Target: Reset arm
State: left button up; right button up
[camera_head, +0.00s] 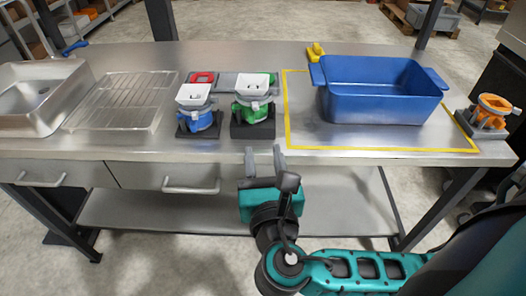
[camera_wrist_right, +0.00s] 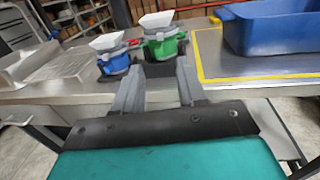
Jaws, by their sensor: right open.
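My right gripper (camera_head: 264,162) is open and empty. It is in front of the table's front edge, apart from everything on the table. In the right wrist view its two grey fingers (camera_wrist_right: 157,85) stand apart, with the table edge behind them. A blue dispenser (camera_head: 199,119) and a green dispenser (camera_head: 253,112), each with a white square funnel, stand upright on dark bases beyond the gripper. They also show in the right wrist view, the blue one (camera_wrist_right: 114,62) left of the green one (camera_wrist_right: 165,47). My left gripper is not in view.
A blue bin (camera_head: 382,104) stands inside a yellow outline at the right. An orange device (camera_head: 490,115) is at the far right, a yellow item (camera_head: 316,52) behind the bin. A sink (camera_head: 30,112) and drain rack (camera_head: 120,101) are at left. Drawer handles (camera_head: 191,188) project below the tabletop.

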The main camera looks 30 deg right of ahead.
dwell(0.3)
jog(key=a+f+m+g+y, duration=0.2)
jog(key=f+m+g+y, duration=0.1)
jog(key=f+m, duration=0.4)
jog(key=a+f+m+g+y, duration=0.2)
jog(key=f+m+y, duration=0.2)
jog(key=f, duration=0.5)
jog(key=s+d+f+m+y, duration=0.2)
jog(key=s+f+m, duration=0.3)
jog(key=m, duration=1.2)
jog(key=shift+s+d+f+m+g, duration=0.2)
jog(key=shift+d+f+m+g, duration=0.1)
jog(key=shift+f, duration=0.85)
